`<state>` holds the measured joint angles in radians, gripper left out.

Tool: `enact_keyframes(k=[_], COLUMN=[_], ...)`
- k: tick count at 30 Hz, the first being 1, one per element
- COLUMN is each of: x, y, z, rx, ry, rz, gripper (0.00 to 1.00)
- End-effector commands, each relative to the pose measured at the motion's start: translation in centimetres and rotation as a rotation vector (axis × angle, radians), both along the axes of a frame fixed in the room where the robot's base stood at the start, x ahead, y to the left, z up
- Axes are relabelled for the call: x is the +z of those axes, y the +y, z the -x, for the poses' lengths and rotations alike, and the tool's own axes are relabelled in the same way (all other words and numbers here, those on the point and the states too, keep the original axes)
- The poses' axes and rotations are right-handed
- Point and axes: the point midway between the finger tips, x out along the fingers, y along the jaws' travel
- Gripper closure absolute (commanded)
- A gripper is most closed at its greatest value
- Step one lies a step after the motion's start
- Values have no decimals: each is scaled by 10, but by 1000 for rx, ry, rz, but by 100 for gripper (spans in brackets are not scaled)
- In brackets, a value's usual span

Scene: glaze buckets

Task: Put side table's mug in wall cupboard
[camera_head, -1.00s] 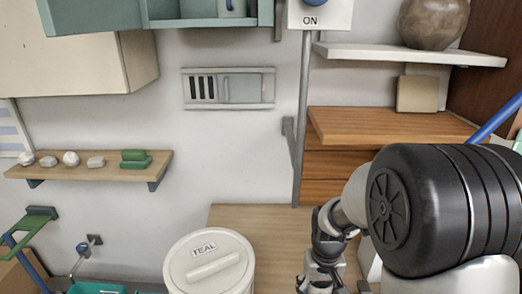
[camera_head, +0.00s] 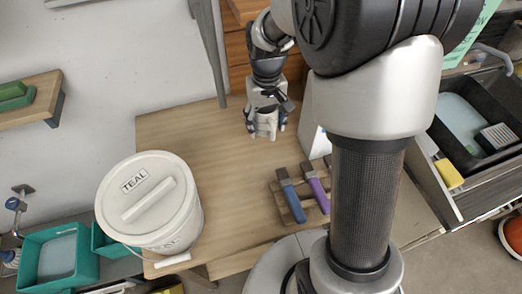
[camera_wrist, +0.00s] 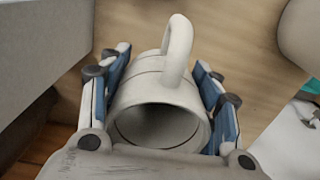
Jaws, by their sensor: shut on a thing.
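The mug (camera_wrist: 158,108) is off-white, with a loop handle (camera_wrist: 179,45) pointing away from the palm in the wrist view. My gripper (camera_wrist: 160,95) is shut on its body, with a blue-padded finger on each side. In the head view my gripper (camera_head: 265,128) points down over the wooden side table (camera_head: 205,135), with a little of the pale mug (camera_head: 265,122) between its fingers. I cannot tell whether the mug touches the tabletop. The wall cupboard is out of view now.
A lidded bucket (camera_head: 150,204) labelled TEAL stands on the table's left. A rack with blue (camera_head: 291,197) and purple (camera_head: 316,187) handled tools lies at the front right. A wall shelf (camera_head: 30,101) is at left. The middle tabletop is clear.

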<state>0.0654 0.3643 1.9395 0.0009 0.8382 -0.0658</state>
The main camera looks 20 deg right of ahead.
Motion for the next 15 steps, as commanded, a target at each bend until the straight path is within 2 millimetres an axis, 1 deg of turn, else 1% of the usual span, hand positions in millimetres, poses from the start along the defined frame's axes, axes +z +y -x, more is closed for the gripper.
enact_keyframes(k=[1, 6, 9, 12, 15], x=[-19, -65, -88, -103, -110], y=[0, 0, 0, 0, 0], z=[1, 1, 0, 0, 0], rx=[0, 0, 0, 0, 0], ry=[5, 4, 2, 0, 0], rz=[0, 0, 0, 0, 0], gripper=[76, 76, 76, 76, 76])
